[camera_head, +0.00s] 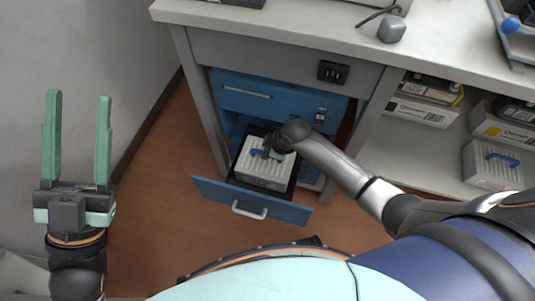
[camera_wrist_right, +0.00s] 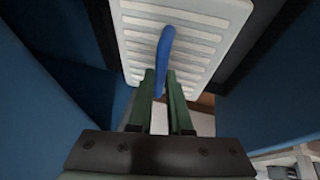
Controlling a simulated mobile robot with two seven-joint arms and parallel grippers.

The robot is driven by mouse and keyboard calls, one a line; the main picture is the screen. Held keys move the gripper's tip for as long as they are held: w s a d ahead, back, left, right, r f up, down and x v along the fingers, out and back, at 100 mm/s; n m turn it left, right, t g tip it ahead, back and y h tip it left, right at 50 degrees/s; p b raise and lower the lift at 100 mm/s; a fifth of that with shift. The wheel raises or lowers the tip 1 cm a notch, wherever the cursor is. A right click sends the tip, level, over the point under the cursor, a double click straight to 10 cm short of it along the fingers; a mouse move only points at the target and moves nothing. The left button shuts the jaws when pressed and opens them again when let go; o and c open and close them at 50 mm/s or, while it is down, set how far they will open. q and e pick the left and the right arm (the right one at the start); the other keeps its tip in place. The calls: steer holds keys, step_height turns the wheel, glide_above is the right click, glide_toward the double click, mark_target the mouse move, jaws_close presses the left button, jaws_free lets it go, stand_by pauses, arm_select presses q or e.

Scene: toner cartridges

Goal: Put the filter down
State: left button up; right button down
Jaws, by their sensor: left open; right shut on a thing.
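The filter (camera_head: 265,172) is a white ribbed block with a blue handle, inside the open blue drawer (camera_head: 250,200) in the head view. In the right wrist view the filter (camera_wrist_right: 205,20) fills the top middle, and its blue handle (camera_wrist_right: 164,50) runs down between the green fingers. My right gripper (camera_head: 272,150) is above the filter, shut on its handle; the fingers show in the right wrist view (camera_wrist_right: 160,95). Whether the filter rests on the drawer floor I cannot tell. My left gripper (camera_head: 78,110) is open and empty at the left, with its fingers pointing up.
The blue cabinet (camera_head: 270,92) stands under the grey desk (camera_head: 280,25). A second white filter with a blue handle (camera_head: 490,168) and several boxes (camera_head: 425,108) are on the shelf at the right. The wooden floor (camera_head: 160,220) left of the drawer is clear.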

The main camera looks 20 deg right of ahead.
steer(key=shift+f, duration=0.45)
steer(key=c, duration=0.8)
jaws_free()
steer(key=shift+c, duration=0.2)
arm_select(q)
steer(key=shift+s+d+r+m+h, duration=0.1)
steer(key=shift+s+r+m+h, duration=0.7)
steer(key=shift+h, duration=0.2)
